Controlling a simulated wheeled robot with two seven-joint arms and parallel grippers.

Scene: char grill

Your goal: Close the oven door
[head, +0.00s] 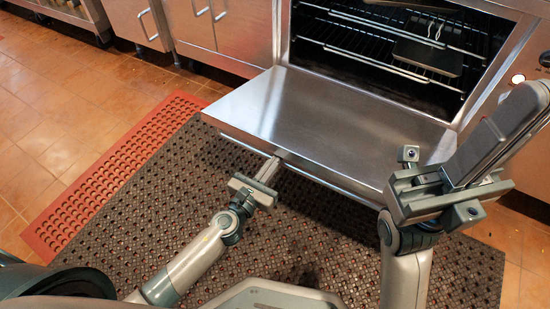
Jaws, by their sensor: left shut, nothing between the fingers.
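The oven door (325,115) is a stainless steel panel, folded down open and lying about level in front of the oven (400,45). A thin handle bar (320,178) runs along its front edge. My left gripper (272,167) is shut and empty, with its fingertips at the door's front edge near the handle bar; I cannot tell whether they touch. My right gripper (500,125) is raised in front of the door's right end, its fingers pointing up and right. The fingers look close together, but their gap cannot be made out. It hides the door's right corner.
Inside the oven are wire racks (350,40) with a dark pan (428,58) on the right. Steel cabinets (215,25) stand to the left. A brown perforated mat (170,205) and a red mat (110,160) cover the floor. A lit knob (518,79) is at right.

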